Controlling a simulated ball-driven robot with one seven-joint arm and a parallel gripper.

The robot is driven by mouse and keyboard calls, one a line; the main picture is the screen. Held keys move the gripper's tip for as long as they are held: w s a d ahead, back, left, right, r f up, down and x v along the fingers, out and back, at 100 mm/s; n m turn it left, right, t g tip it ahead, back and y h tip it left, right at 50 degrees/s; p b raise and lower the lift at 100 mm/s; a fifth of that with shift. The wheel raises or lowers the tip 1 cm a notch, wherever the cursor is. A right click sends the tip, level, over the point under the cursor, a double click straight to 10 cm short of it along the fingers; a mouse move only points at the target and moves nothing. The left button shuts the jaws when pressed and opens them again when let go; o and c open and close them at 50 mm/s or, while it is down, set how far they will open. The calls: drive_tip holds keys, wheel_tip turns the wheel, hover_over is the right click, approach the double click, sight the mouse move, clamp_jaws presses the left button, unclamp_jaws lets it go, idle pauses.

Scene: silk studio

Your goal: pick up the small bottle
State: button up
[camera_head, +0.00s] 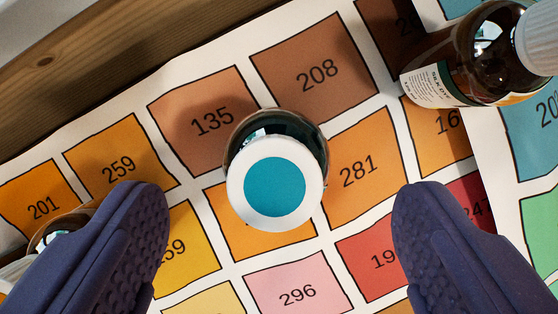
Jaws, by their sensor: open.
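A small dark glass bottle (312,138) stands upright, seen almost straight from above. Its white cap with a round teal top (275,186) hides most of its body. My gripper (281,215) is open, with one dark blue padded finger at the lower left and one at the lower right. The bottle stands between and slightly beyond the two fingertips, apart from both. Nothing is held.
A larger brown bottle (450,62) with a white label and cap is at the upper right. Another bottle (62,228) is partly hidden behind the left finger. A numbered colour chart (226,68) lies underneath. A wooden edge (120,58) runs along the upper left.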

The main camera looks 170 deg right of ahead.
drive_tip(key=b+x, duration=0.1)
drive_tip(key=x, duration=0.1)
drive_tip(key=b+x, duration=0.1)
drive_tip(key=x, duration=0.1)
drive_tip(key=b+x, duration=0.1)
drive_tip(key=x, duration=0.2)
drive_tip(key=shift+s, duration=0.35)
drive_tip(key=c, duration=1.2)
drive_tip(key=shift+r, duration=0.15)
